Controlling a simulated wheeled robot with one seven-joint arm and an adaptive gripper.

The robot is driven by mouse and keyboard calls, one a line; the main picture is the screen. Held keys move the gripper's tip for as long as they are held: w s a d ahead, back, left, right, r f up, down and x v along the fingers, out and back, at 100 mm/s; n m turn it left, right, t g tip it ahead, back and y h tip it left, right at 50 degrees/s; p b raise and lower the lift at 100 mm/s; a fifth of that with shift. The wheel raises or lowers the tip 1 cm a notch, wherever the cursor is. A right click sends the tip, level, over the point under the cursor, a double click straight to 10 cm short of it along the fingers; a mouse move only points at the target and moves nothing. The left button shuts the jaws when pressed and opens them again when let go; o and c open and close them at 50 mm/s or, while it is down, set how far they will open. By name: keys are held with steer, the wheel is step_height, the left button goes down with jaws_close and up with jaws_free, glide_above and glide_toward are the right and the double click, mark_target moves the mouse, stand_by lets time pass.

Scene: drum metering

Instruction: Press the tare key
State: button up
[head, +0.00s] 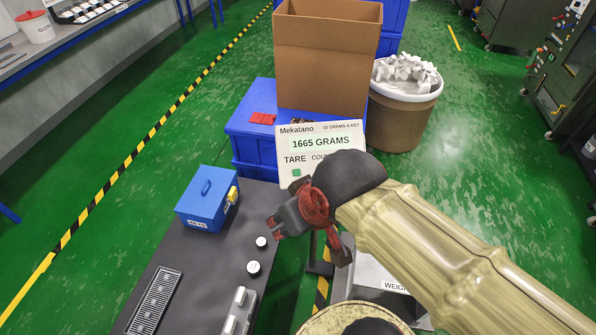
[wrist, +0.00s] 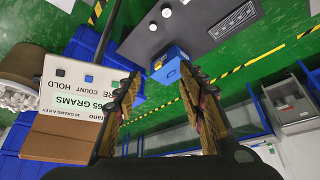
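The white Mekatano scale panel (head: 322,146) stands in the middle of the head view, reading 1665 GRAMS. The green tare key (head: 297,172) shows under the word TARE; my gripper and arm cover the panel's lower right. My gripper (head: 277,226) is just below and left of the key in the picture, apart from it. In the wrist view the panel (wrist: 75,125) appears turned over on the left, with several words and keys, the greenish one (wrist: 117,84) nearest my left-hand finger. My gripper (wrist: 160,72) has its fingers spread with nothing between them.
A blue box (head: 205,205) and knobs (head: 254,267) are on the dark bench at left. Blue crates (head: 250,140), a cardboard box (head: 325,70) and a bin of white scraps (head: 403,110) stand behind the panel. A metal WEIGH box (head: 372,277) lies below my arm.

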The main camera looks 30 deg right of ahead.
steer(key=shift+c, duration=0.9)
